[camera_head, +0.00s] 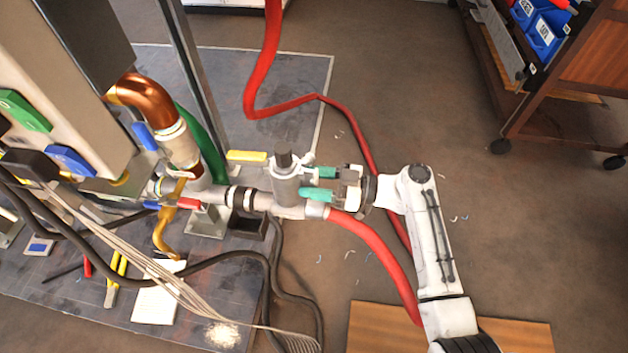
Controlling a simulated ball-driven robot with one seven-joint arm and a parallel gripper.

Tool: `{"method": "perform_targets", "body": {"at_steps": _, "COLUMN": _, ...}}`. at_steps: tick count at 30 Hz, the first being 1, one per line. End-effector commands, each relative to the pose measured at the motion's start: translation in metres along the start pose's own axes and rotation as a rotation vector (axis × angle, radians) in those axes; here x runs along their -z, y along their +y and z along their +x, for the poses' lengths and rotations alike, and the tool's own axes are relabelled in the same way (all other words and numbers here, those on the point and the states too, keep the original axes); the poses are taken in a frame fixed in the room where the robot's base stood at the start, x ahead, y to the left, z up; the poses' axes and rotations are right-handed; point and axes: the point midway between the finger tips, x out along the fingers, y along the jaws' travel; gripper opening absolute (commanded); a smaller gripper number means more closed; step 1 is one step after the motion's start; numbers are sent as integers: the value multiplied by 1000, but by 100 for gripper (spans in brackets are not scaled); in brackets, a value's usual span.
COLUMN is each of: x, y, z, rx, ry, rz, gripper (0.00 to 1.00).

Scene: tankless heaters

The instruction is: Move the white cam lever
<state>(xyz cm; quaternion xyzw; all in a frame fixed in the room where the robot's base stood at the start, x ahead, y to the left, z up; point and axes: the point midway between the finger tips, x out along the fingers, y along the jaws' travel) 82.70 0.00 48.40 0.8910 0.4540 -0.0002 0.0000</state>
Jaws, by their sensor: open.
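My gripper (306,184) comes in from the right with its teal fingertips spread, one above the other in the picture. It is open, and its tips are close to a grey pipe fitting (287,188) with a black top. A small pale piece (308,159) on the fitting's upper right side looks like the white cam lever, just above the upper fingertip. I cannot tell whether the fingers touch it. The fingers partly hide the fitting's right side.
A red hose (375,240) leaves the fitting and runs under my arm; another red hose (262,75) loops behind. A yellow handle (247,156) and a copper elbow (147,97) are to the left. Black cables (225,258) cross in front. A wooden cart (590,75) stands back right.

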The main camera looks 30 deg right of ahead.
Motion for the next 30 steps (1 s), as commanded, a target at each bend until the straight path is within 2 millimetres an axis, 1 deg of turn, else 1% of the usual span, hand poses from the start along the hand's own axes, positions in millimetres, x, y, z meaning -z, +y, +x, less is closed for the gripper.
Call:
{"method": "perform_targets", "body": {"at_steps": 2, "x": 0, "y": 0, "z": 0, "rx": 0, "ry": 0, "rz": 0, "gripper": 47}}
{"method": "perform_targets", "body": {"at_steps": 15, "x": 0, "y": 0, "z": 0, "rx": 0, "ry": 0, "rz": 0, "gripper": 5}}
{"method": "perform_targets", "body": {"at_steps": 17, "x": 0, "y": 0, "z": 0, "rx": 0, "ry": 0, "rz": 0, "gripper": 0}}
{"method": "perform_targets", "body": {"at_steps": 30, "x": 1, "y": 0, "z": -1, "rx": 0, "ry": -8, "rz": 0, "gripper": 0}}
